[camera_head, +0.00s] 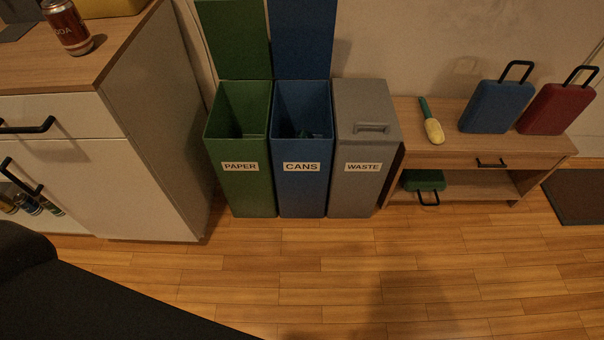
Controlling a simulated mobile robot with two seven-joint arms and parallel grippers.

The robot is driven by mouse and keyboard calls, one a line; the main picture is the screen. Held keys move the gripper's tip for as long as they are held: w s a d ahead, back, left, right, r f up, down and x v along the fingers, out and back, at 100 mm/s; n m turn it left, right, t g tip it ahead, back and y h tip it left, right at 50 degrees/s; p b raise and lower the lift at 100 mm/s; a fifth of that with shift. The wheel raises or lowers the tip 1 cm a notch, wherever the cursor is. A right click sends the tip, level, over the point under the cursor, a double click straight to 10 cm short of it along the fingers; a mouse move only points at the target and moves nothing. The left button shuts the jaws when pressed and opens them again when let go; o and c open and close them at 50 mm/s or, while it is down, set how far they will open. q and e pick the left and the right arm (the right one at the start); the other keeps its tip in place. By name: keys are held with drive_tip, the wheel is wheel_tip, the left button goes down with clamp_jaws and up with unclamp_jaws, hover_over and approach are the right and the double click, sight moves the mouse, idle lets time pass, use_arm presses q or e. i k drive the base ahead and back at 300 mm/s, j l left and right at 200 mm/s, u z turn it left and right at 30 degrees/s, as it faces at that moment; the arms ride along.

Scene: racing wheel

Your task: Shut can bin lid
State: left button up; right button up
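The blue can bin (301,190) stands on the floor between two other bins, with a "CANS" label on its front. Its lid (302,40) is open and stands upright at the back, against the wall. Some dark contents show inside the bin, too dim to make out. A dark part of my own body fills the lower left corner. Neither of my grippers is in view.
The green paper bin (240,190) has its lid (234,40) up; the grey waste bin (364,125) is shut. A cabinet (155,130) with a soda can (68,27) stands left. A low table (475,155) holding cases stands right. The wooden floor (400,270) in front is clear.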

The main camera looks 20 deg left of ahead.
sight(302, 32)
drive_tip(key=i+l, duration=0.1)
drive_tip(key=i, duration=1.3)
drive_tip(key=j+u, duration=0.05)
drive_tip(key=j, duration=0.05)
